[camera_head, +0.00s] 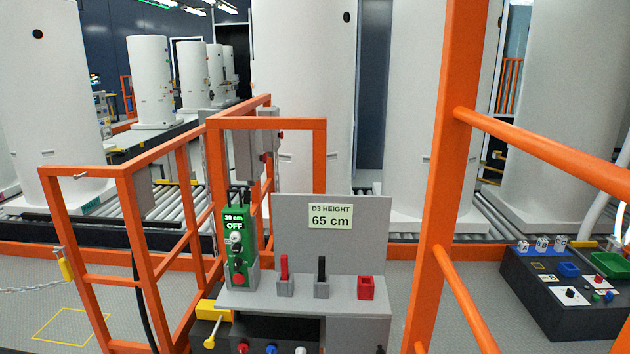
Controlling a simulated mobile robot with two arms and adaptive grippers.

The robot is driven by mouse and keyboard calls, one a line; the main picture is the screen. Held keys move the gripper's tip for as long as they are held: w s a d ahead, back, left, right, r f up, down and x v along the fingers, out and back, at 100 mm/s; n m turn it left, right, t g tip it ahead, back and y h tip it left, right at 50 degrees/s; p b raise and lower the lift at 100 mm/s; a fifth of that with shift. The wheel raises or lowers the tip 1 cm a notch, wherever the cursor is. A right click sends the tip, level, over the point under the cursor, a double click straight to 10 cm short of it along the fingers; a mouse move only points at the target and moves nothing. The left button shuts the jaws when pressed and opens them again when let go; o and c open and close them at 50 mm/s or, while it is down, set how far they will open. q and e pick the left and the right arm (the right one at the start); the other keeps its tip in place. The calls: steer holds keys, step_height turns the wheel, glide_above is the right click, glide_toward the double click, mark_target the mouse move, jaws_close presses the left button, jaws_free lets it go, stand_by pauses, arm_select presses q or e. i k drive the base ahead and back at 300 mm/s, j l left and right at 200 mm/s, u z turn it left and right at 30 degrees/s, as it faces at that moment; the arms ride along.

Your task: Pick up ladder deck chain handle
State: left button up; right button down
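A yellow handle (66,266) hangs at the left, beside the orange railing post, where a pale chain (30,290) runs from it out of the left edge. It looks like the chain handle, but no label on it can be read. A second yellow piece (213,310) with a yellow knob (209,342) sits at the left side of the grey control stand. I cannot tell whether it belongs to a chain. Neither of my grippers shows in the head view.
Orange railings (130,230) stand at the left, and an orange post (447,180) with rails is close at the right. A grey stand (370,235) reads "D3 HEIGHT 65 cm", with a green "OFF" pendant (236,240). A dark control box (570,320) stands right. White tanks (300,150) stand behind.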

mark_target(68, 274)
steer(key=u, duration=1.45)
steer(key=i+j+z, duration=0.25)
steer(key=i+j, duration=0.35)
steer(key=j, duration=0.15)
